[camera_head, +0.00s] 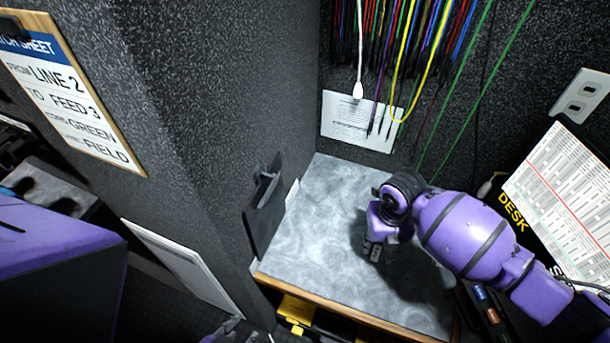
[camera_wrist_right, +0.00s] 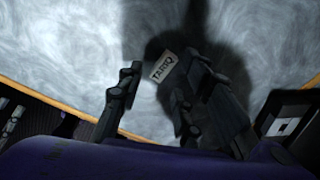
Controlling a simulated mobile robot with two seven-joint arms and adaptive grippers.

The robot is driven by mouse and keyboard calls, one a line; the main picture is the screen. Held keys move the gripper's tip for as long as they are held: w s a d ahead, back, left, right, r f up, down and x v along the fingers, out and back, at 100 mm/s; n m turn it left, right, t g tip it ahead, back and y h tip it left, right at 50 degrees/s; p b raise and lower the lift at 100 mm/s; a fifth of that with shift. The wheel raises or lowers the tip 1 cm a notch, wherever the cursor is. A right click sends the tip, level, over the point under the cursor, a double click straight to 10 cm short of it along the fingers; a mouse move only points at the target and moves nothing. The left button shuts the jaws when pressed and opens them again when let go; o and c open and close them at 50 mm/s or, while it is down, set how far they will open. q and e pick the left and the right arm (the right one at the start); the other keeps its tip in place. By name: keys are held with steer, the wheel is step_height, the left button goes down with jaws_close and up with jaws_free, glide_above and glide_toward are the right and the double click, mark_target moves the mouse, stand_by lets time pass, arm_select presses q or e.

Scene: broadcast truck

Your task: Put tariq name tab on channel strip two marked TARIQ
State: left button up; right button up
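A small pale name tab marked TARIQ (camera_wrist_right: 163,67) shows in the right wrist view, over the grey desk top (camera_head: 310,240). My right gripper (camera_wrist_right: 164,70) is open, with one finger on each side of the tab; the right fingers are close to its edge. I cannot tell whether they touch it. In the head view the right gripper (camera_head: 372,250) points down at the desk, and the tab is not clear there. A grey part at the bottom edge looks like my left gripper (camera_head: 224,330), mostly cut off. No channel strip marked TARIQ is identifiable.
A dark wall pocket (camera_head: 264,205) hangs on the partition left of the desk. A printed chart (camera_head: 565,195) stands at the right. The desk left of my right gripper is clear.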

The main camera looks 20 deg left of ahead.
mark_target(376, 253)
step_height(376, 253, down, 2)
steer(key=shift+f, duration=0.15)
jaws_close()
arm_select(q)
steer(key=shift+w+d, duration=0.2)
steer(key=shift+d, duration=0.05)
arm_select(e)
steer(key=shift+w, duration=0.1)
